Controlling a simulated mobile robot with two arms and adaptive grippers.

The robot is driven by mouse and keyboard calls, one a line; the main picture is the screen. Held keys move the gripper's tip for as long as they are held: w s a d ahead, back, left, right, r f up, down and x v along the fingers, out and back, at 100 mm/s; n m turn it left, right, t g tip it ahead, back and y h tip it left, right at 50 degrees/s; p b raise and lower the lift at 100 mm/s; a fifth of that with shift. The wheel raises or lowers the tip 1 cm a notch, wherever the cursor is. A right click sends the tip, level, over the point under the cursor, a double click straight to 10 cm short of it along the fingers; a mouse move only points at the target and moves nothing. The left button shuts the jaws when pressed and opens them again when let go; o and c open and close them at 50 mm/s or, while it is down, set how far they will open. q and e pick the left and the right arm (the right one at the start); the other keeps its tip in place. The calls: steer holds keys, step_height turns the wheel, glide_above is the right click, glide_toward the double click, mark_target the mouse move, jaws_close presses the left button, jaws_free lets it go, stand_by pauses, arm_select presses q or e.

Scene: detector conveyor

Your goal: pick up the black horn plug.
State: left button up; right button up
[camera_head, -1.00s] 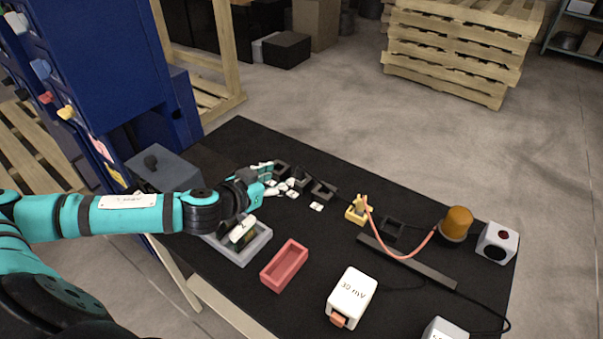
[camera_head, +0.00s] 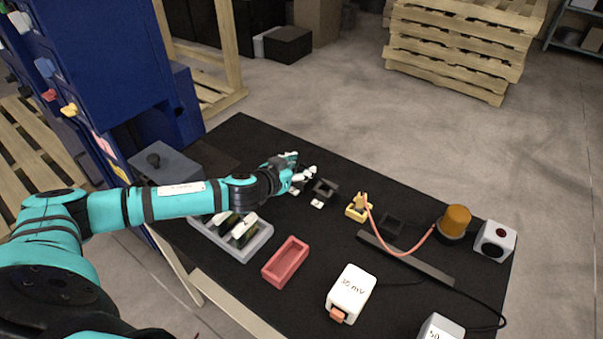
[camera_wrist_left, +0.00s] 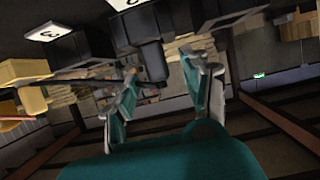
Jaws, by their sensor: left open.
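In the wrist view a dark block (camera_wrist_left: 133,28) has a black cylindrical piece (camera_wrist_left: 152,62) on it, which looks like the black horn plug. My left gripper (camera_wrist_left: 158,74) is open, with one finger to each side of this piece. I cannot tell whether either finger touches it. In the head view my left gripper (camera_head: 302,176) is low over the row of small holders on the black table and hides part of them. A black holder (camera_head: 325,191) stands just right of the fingers. My right gripper is not in view.
Right of the gripper are a yellow holder (camera_head: 357,213) with a pink cable and another black holder (camera_head: 391,226). A grey tray (camera_head: 262,241) with several parts, a red bin (camera_head: 286,262), a white box (camera_head: 350,292) and an orange lamp (camera_head: 455,220) stand around.

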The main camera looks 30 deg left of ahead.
mark_target(299, 167)
arm_select(q)
jaws_close()
stand_by(0.3)
steer(key=shift+r, duration=0.45)
step_height(299, 167, up, 2)
steer(key=shift+r, duration=0.15)
steer(key=s+d+r+n+y+b, duration=0.1)
steer(key=s+d+r+b, duration=0.1)
steer(key=s+d, duration=0.9)
steer(key=s+r, duration=0.1)
steer(key=s, duration=0.2)
steer(key=shift+s+y+b, duration=0.3)
steer(key=shift+s+b, duration=0.05)
steer(key=shift+b, duration=0.05)
